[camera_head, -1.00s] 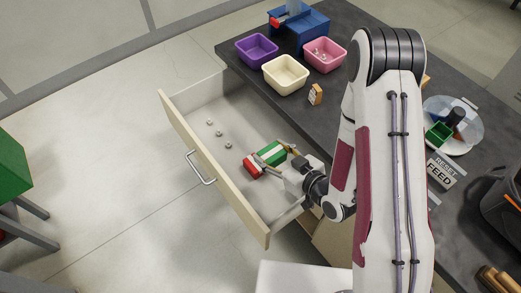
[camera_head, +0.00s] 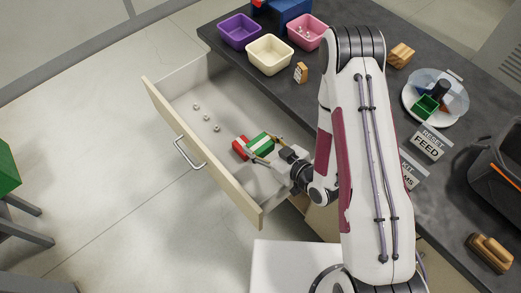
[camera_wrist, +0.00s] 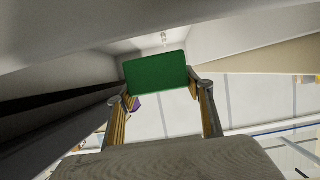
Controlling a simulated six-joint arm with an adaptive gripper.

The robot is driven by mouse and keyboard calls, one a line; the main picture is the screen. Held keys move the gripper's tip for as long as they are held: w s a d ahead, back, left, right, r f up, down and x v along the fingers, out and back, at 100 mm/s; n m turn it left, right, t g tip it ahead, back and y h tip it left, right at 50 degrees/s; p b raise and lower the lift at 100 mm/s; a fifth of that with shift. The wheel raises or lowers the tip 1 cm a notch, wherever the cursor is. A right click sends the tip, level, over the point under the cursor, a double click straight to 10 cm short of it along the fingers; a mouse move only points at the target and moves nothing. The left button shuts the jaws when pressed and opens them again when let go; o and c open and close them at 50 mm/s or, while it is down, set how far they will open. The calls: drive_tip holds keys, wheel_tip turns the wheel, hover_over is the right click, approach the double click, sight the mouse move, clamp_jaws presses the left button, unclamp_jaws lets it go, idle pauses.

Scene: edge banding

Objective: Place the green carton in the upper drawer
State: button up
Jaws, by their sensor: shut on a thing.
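The green carton (camera_head: 260,142), with a white stripe, is inside the open drawer (camera_head: 161,110), toward its right end. My gripper (camera_head: 263,150) is shut on it, with one finger on either side. In the wrist view the carton's plain green face (camera_wrist: 156,72) sits between the two fingers (camera_wrist: 162,108). A red piece with some white (camera_head: 240,148) shows right against the carton's left side; I cannot tell whether it is a separate thing. The carton's underside is hidden, so I cannot tell whether it touches the drawer floor.
Several small metal parts (camera_head: 207,117) lie in the drawer's left half. The drawer front carries a metal handle (camera_head: 188,152). Purple (camera_head: 239,30), cream (camera_head: 269,55) and pink (camera_head: 306,32) bins stand on the dark worktop (camera_head: 300,100) above, near a small wooden block (camera_head: 301,73).

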sight(266, 155)
drive_tip(key=shift+f, duration=0.15)
drive_tip(key=shift+f, duration=1.9)
drive_tip(key=shift+s+f, duration=0.1)
drive_tip(key=shift+f, duration=0.7)
drive_tip(key=o, duration=1.1)
drive_tip(key=shift+r, duration=0.45)
drive_tip(key=shift+d+r, duration=0.2)
drive_tip(key=shift+r, duration=0.05)
drive_tip(key=shift+v, duration=3.6)
